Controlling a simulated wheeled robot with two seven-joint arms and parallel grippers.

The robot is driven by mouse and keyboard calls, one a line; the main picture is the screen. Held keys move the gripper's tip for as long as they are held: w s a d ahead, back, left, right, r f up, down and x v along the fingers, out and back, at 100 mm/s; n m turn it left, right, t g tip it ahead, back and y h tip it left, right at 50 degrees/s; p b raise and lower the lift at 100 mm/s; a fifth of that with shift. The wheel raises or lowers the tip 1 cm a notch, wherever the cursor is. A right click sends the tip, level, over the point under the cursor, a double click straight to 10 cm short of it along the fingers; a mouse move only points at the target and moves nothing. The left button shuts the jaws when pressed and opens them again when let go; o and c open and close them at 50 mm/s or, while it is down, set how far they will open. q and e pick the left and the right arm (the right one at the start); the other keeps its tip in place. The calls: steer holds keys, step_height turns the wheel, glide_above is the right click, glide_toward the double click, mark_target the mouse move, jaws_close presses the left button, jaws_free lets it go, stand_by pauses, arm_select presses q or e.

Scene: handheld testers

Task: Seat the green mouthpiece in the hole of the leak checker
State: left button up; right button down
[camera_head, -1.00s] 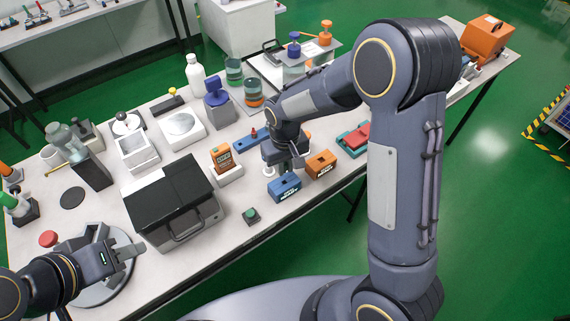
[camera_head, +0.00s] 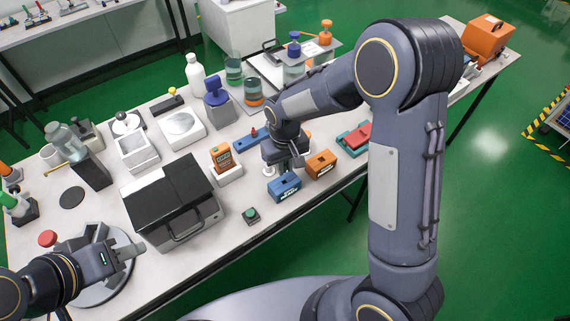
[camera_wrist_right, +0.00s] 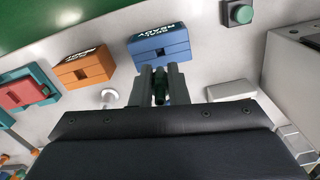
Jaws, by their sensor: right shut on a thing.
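My right gripper (camera_wrist_right: 160,88) is shut on the dark green mouthpiece (camera_wrist_right: 159,86), which shows between its two fingers in the right wrist view. In the head view the mouthpiece is too small and covered to make out. A blue box (camera_head: 284,187) with a dark opening on top and an orange box (camera_head: 320,163) stand near the table's front edge. Both bear a READY label in the wrist view, where the blue box (camera_wrist_right: 160,47) lies just beyond my fingertips. I cannot tell which is the leak checker. My left gripper (camera_head: 130,253) is far left; its finger gap is unclear.
A black-lidded case (camera_head: 170,197) and a green button (camera_head: 251,214) stand left of the boxes. An orange handheld device (camera_head: 222,157) sits in a white holder. A red and teal item (camera_head: 354,139) lies to the right. White table is clear around the button.

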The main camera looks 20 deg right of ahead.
mark_target(285, 177)
steer(key=shift+f+b, duration=2.5)
steer(key=shift+f, duration=0.5)
steer(key=c, duration=1.3)
jaws_free()
steer(key=shift+r, duration=0.15)
step_height(285, 177, up, 7)
steer(key=shift+r, duration=0.3)
steer(key=shift+r, duration=0.1)
